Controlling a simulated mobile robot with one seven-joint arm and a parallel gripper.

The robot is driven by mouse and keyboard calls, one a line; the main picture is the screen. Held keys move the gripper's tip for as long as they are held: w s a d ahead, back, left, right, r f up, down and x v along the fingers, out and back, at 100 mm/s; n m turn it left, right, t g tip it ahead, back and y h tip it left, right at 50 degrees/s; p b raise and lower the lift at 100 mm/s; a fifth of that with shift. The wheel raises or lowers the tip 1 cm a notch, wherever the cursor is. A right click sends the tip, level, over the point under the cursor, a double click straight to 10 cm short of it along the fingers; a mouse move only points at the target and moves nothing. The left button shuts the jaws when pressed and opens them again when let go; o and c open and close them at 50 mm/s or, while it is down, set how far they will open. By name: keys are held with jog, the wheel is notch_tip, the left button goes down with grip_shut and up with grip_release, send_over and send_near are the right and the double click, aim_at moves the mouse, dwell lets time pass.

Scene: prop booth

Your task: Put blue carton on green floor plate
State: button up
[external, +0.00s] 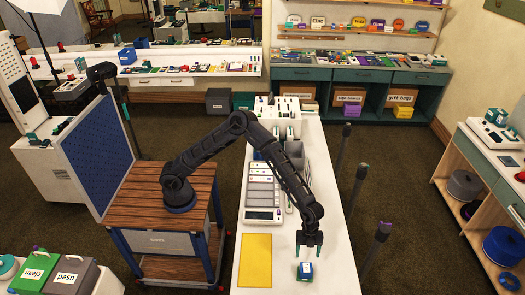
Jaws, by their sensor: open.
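A small blue carton (305,272) with a white top or label stands on the white counter (335,255), near its front end. My gripper (309,250) points down just above and behind the carton in the picture, fingers apart, with nothing visible between them. Whether a finger touches the carton cannot be told from this view. I cannot make out a green floor plate for certain. A flat yellow sheet or plate (254,261) lies on the counter left of the carton.
A light grey device with rows of panels (263,198) stands on the counter beneath my arm. Black posts (377,245) stand along the counter's right side. A blue pegboard (95,155) stands at left. The counter between yellow sheet and carton is clear.

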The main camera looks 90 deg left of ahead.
jog(key=s+a+r+n+t+y, duration=0.15)
jog(key=s+a+r+n, duration=0.35)
jog(key=s+a+r, duration=0.7)
jog(key=s+a+r+n+t+y, duration=0.1)
jog(key=s+a+r+n+y, duration=0.25)
jog(key=s+a+r, duration=0.85)
jog(key=s+a+f+n+t, duration=0.1)
jog(key=s+a+n, duration=0.3)
jog(key=s+a, duration=0.5)
jog(key=s+a+f+n+t+h, duration=0.1)
jog(key=s+a+n, duration=0.4)
jog(key=s+a, duration=0.4)
jog(key=shift+s+f+h, duration=0.15)
jog(key=shift+s+h, duration=0.15)
jog(key=shift+s, duration=2)
jog(key=shift+n, duration=0.25)
